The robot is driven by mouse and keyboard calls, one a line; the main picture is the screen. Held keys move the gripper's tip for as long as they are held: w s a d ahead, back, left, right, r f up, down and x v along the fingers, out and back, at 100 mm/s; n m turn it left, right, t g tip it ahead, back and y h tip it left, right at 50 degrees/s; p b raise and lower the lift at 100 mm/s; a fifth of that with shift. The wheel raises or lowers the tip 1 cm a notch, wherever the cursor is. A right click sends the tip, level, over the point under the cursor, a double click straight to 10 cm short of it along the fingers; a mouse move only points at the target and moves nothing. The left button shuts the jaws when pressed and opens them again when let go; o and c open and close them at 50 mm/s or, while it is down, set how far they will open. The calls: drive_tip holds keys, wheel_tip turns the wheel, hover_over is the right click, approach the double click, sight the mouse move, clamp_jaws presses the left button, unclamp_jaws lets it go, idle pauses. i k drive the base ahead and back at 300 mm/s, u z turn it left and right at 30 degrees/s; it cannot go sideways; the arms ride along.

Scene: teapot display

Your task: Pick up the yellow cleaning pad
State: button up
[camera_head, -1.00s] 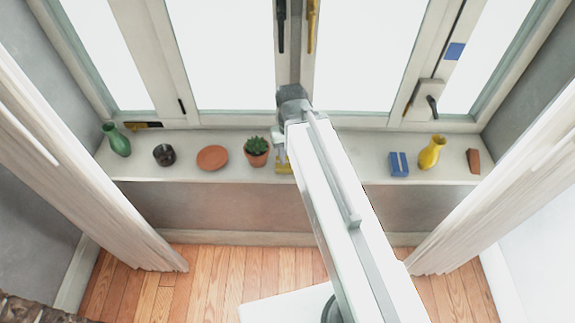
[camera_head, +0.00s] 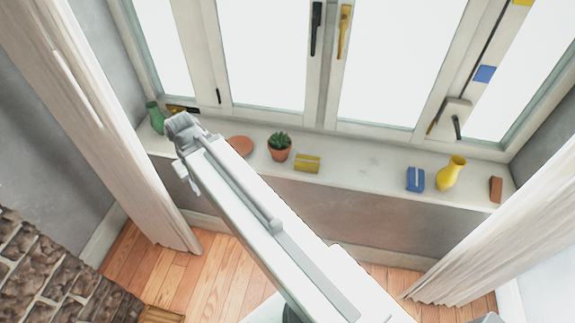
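A small yellow block with a strip across its middle, which looks like the yellow cleaning pad (camera_head: 307,163), lies on the window sill just right of the potted plant. It is in full view, with nothing touching it. My gripper (camera_head: 187,178) is at the far end of my arm, at the left part of the sill, well to the left of the pad. Its fingers are small and partly hidden by the arm, so I cannot tell whether they are open or shut.
On the sill (camera_head: 350,178) stand a green vase (camera_head: 155,117), a terracotta dish (camera_head: 240,145), a potted plant (camera_head: 279,147), a blue pad (camera_head: 415,179), a yellow vase (camera_head: 451,173) and a brown block (camera_head: 495,189). The sill between the two pads is bare. Curtains flank it.

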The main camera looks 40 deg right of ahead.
sight(303, 163)
drive_tip(key=u, duration=0.1)
drive_tip(key=k, duration=1.05)
drive_tip(key=u, duration=0.45)
drive_tip(key=i, duration=1.5)
drive_tip(key=u, duration=0.05)
